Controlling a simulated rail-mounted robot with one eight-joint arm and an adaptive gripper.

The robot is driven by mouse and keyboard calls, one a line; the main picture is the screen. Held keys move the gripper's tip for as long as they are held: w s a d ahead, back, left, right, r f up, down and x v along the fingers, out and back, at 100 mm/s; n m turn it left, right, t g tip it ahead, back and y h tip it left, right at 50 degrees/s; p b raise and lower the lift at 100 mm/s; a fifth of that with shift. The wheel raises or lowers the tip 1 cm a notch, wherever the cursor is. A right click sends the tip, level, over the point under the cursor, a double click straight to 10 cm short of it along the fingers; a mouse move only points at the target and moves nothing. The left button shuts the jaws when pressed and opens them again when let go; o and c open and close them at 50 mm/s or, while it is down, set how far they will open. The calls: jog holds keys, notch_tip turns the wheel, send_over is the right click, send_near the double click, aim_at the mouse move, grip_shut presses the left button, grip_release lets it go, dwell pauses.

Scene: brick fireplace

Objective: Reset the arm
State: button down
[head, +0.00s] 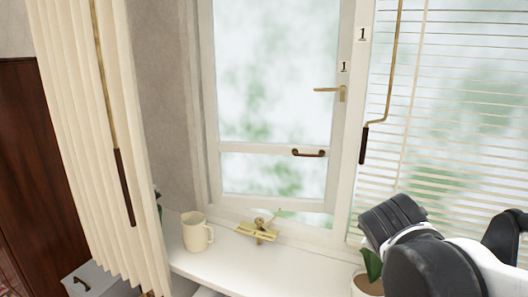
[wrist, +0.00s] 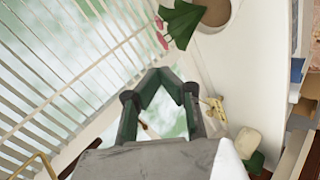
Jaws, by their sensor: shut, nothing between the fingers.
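My gripper (wrist: 160,72) shows in the wrist view with its dark fingers meeting at the tips. It is shut and empty, with a gap between the finger linkages behind the tips. The window and the white sill lie beyond it. In the head view, my black and white arm fills the lower right corner in front of the blinds and the sill's right part. The fingers cannot be made out there.
A window (head: 275,75) has a brass handle (head: 330,90). White blinds (head: 455,120) cover the right side. On the sill (head: 225,266) stand a cream mug (head: 196,235), a brass model plane (head: 258,232) and a potted plant (head: 366,285). A pleated curtain (head: 85,120) hangs left.

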jog(key=s+a+f+m+g+y, duration=0.1)
jog(key=s+a+f+m+y, duration=0.1)
jog(key=s+m, duration=0.2)
jog(key=s+a+f+m+g+y, duration=0.1)
jog(key=s+m, duration=0.4)
jog(key=s, duration=0.5)
jog(key=shift+a+f+y, duration=0.6)
jog(key=shift+a+f, duration=0.15)
jog(key=shift+a, duration=0.5)
